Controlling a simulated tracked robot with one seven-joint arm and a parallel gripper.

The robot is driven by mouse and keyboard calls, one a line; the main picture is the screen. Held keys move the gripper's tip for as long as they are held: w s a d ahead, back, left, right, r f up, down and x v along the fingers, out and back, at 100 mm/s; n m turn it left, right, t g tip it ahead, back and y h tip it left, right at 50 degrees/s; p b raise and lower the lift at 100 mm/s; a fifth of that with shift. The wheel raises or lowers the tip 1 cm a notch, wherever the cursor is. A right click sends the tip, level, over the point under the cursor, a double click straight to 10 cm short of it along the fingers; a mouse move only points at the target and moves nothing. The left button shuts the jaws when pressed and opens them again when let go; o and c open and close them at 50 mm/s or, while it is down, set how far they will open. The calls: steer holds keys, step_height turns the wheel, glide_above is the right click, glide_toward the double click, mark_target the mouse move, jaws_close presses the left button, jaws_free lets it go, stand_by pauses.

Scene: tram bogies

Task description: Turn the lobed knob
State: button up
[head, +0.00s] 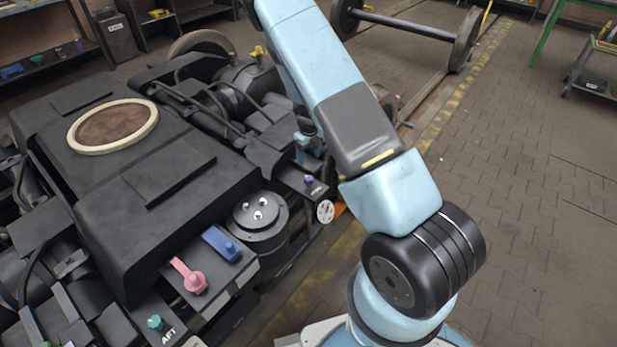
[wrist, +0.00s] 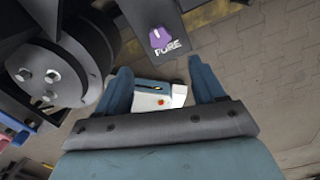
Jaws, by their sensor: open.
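A small purple knob (wrist: 160,38) with a lobed outline sits on a dark plate beside white lettering that seems to read FORE. It also shows in the head view (head: 309,180), on the bogie's near right edge. A teal knob (head: 155,322) stands by the letters AFT at the lower left; its shape is too small to be sure of. My gripper (wrist: 160,67) is open, its two blue fingers apart with nothing held. The purple knob lies just beyond the fingertips, apart from them. In the head view my gripper (head: 308,145) is partly hidden by my arm.
A black cylinder with bright bolts (wrist: 48,75) stands close left of the fingers. The dark bogie (head: 190,215) carries a pink handle (head: 190,276) and a blue one (head: 222,243). A wheelset (head: 405,25) lies behind.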

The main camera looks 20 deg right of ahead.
mark_target(309, 178)
step_height(309, 178, down, 12)
steer(key=shift+r, duration=0.15)
stand_by(0.3)
steer(key=shift+c, duration=0.4)
steer(key=c, duration=0.9)
steer(key=shift+a, duration=0.2)
steer(key=shift+c, duration=0.4)
steer(key=shift+d, duration=0.1)
steer(key=shift+n, duration=0.4)
